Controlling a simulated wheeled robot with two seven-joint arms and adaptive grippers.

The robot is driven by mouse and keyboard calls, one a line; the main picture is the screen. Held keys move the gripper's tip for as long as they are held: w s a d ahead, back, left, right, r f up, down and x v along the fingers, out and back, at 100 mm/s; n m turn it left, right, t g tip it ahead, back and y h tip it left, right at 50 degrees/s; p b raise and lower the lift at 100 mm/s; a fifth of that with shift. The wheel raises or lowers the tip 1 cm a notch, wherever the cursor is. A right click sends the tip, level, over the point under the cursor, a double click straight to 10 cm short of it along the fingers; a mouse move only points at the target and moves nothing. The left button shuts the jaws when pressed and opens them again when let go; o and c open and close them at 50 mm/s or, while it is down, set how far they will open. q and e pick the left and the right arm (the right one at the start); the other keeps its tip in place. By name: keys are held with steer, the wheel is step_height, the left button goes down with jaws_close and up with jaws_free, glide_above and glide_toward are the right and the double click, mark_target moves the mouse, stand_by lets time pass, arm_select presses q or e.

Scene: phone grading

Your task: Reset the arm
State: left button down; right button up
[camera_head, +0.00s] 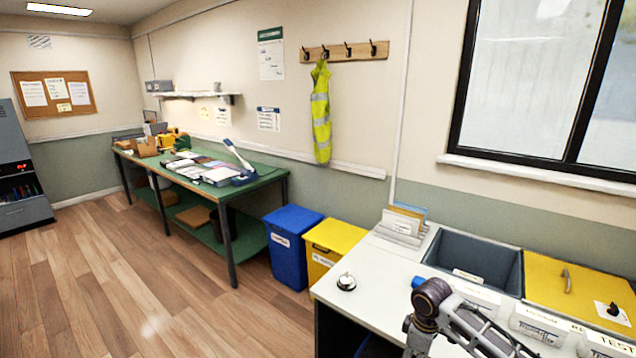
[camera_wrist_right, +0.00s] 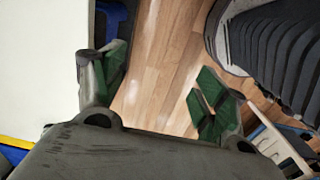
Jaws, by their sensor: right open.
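My right gripper (camera_wrist_right: 165,85) shows in the right wrist view. Its two fingers with green pads stand wide apart, with nothing between them but the wooden floor beyond. In the head view, part of one of my arms (camera_head: 430,310), dark grey with a blue cap, comes in at the bottom right in front of the white counter (camera_head: 385,268). No gripper shows in the head view. My left gripper is in neither view.
The counter holds a bell (camera_head: 346,282), a card holder (camera_head: 400,228), a grey bin (camera_head: 470,258) and a yellow lid (camera_head: 570,288). Blue (camera_head: 290,245) and yellow (camera_head: 330,245) bins stand beside it. A green workbench (camera_head: 262,172) lines the wall. The floor (camera_head: 130,275) at left is clear.

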steer(key=s+d+f+m+t, duration=0.1)
steer(key=d+f+m, duration=0.15)
steer(key=f, duration=1.05)
steer(key=s+d+f+m+t, duration=0.1)
steer(key=f+m, duration=0.2)
steer(key=f, duration=1)
steer(key=s+d+f, duration=0.1)
steer(key=s+f, duration=0.5)
steer(key=f, duration=0.3)
steer(key=s+f+m, duration=0.2)
steer(key=s+f, duration=1)
steer(key=s, duration=0.6)
steer(key=s+a+f, duration=0.2)
steer(key=s+f, duration=0.1)
steer(key=s, duration=0.7)
steer(key=s+a+f+g, duration=0.1)
steer(key=s+a+f, duration=0.1)
steer(key=s, duration=0.8)
steer(key=shift+s+f, duration=0.2)
steer(key=shift+f, duration=0.45)
steer(key=shift+m, duration=0.25)
